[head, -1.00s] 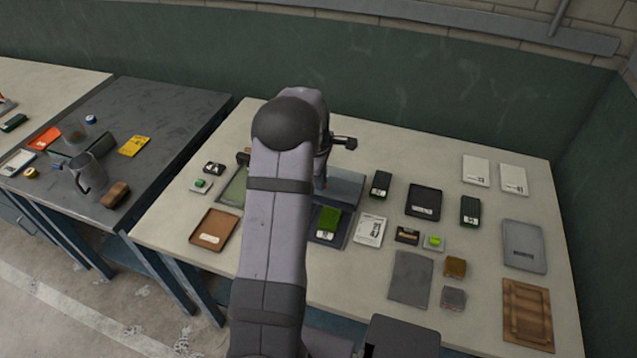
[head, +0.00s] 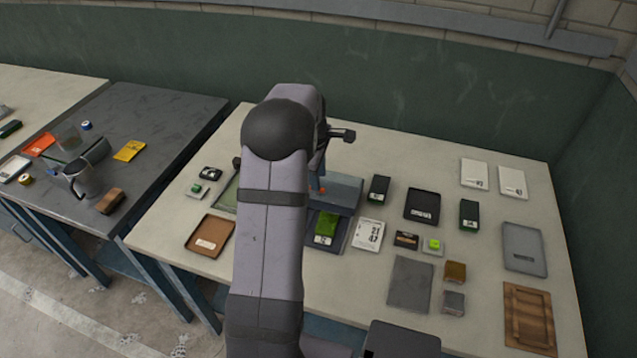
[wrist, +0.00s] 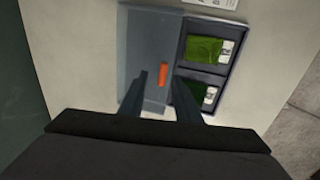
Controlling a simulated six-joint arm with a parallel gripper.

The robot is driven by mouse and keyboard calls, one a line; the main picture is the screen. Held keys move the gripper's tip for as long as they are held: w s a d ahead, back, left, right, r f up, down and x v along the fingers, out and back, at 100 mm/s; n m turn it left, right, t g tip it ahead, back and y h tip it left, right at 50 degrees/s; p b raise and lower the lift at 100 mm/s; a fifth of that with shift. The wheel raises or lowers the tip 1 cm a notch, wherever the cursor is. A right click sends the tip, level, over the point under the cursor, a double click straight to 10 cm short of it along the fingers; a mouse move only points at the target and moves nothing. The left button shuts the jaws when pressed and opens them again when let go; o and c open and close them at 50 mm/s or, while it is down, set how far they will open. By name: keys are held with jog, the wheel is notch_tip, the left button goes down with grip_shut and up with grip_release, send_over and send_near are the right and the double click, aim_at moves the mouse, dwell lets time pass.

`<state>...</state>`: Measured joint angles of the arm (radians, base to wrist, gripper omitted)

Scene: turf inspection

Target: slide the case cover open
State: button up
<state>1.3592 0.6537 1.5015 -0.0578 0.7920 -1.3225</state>
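The case (wrist: 183,58) is a dark tray with two green turf pieces (wrist: 203,50) in its uncovered part, each with a white label. The blue-grey case cover (wrist: 140,45) lies beside them, with an orange handle (wrist: 163,75) near its turf-side edge. My gripper (wrist: 163,85) is open, one finger on each side of the handle's near end; I cannot tell if they touch it. In the head view, the cover (head: 345,187) and one turf piece (head: 326,227) show right of my arm, which hides the rest of the case and most of my gripper.
A white printed card (head: 369,233), a small black case (head: 407,240) and a dark tray (head: 421,204) lie right of the case. A brown tray (head: 209,236) lies left of my arm. Bare tabletop shows along the back of the bench.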

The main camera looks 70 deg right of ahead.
jog(key=r, duration=0.2)
jog(key=r+b, duration=0.1)
jog(key=r, duration=0.1)
jog(key=shift+a, duration=0.35)
jog(key=shift+f, duration=0.1)
